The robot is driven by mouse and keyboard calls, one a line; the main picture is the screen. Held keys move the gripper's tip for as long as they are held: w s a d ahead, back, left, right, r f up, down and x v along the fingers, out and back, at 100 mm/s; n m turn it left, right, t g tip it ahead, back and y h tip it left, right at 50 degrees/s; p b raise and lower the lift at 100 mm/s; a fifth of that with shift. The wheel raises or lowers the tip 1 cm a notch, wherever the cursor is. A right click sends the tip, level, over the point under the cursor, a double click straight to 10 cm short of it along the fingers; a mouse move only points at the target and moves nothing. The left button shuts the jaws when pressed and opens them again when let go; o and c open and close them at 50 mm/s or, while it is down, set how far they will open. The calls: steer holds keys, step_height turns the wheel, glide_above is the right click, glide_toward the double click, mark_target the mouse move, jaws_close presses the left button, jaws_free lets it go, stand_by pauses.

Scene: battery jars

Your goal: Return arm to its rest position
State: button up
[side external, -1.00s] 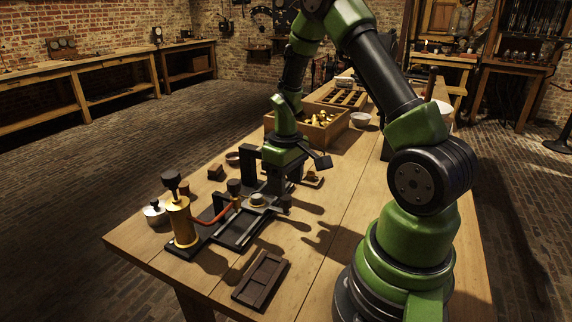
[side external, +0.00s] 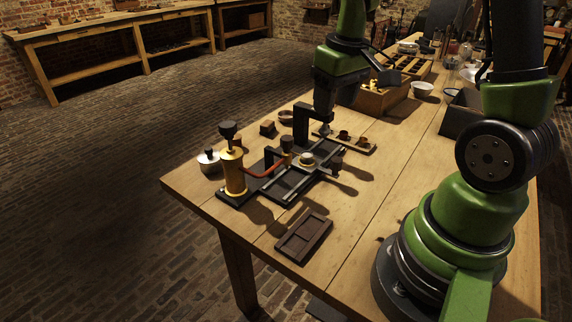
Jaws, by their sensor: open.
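My gripper (side external: 325,127) points down over the bench, at the back of the black fixture. Its jaws are small and dark here, open, with nothing seen between them. My wrist is above it, with a dark plate sticking out to the right. The black fixture (side external: 286,187) carries a brass pump-like cylinder (side external: 234,172) with a black knob and a reddish-brown pipe. A small pale round piece (side external: 307,158) sits on the fixture near its right end. Beside it, a wooden strip (side external: 360,147) holds small dark cups (side external: 344,135).
A dark brown tray (side external: 303,237) lies empty at the front. A silver lidded pot (side external: 209,161) stands left of the pump. A wooden crate (side external: 383,99) and white bowl (side external: 422,89) are behind my gripper. A dark box (side external: 460,122) is near my arm. The bench's middle right is clear.

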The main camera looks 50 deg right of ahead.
steer(key=s+a+r+m+t+y, duration=0.1)
steer(key=s+a+r+t, duration=0.4)
steer(key=s+a+r, duration=0.6)
steer(key=shift+a+t+y, duration=0.3)
steer(key=shift+a+y, duration=0.4)
steer(key=shift+a, duration=0.5)
